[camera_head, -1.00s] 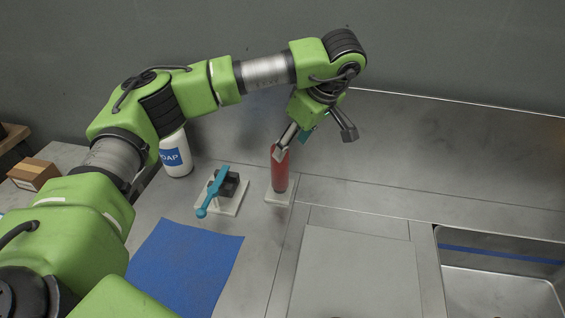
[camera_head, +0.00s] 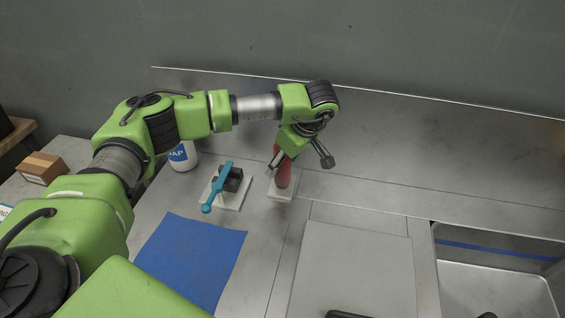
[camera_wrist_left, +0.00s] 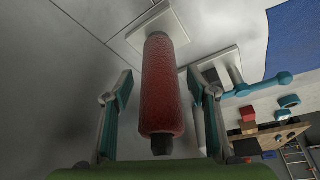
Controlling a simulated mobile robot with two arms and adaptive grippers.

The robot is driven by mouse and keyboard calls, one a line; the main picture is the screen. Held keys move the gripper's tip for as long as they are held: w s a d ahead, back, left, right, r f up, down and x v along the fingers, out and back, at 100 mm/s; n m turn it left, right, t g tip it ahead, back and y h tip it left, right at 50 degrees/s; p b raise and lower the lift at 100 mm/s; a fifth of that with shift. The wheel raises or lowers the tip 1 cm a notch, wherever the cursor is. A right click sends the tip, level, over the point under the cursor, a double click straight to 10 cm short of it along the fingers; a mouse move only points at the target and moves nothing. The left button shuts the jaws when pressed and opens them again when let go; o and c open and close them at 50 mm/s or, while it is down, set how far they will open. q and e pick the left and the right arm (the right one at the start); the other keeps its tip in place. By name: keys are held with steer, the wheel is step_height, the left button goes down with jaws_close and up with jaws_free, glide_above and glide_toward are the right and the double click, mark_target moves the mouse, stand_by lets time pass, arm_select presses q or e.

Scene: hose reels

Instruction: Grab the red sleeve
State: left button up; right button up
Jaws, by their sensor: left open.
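The red sleeve (camera_head: 283,174) stands upright on a small pale base plate (camera_head: 281,194) at the back of the counter. My left gripper (camera_head: 297,166) is just above it, pointing down and partly hiding its upper part. In the left wrist view the red sleeve (camera_wrist_left: 162,85) lies between the two spread fingers of the left gripper (camera_wrist_left: 160,100). A dark tip sticks out at its near end. The fingers are open, with a gap seen on each side. My right gripper is not clearly in view.
A teal-handled valve (camera_head: 218,187) on its own plate stands just left of the sleeve. A blue mat (camera_head: 192,262) lies in front. A sink (camera_head: 495,285) is at the right, with a wall behind.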

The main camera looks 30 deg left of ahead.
arm_select(q)
steer(key=c, duration=1.2)
steer(key=shift+r, duration=0.1)
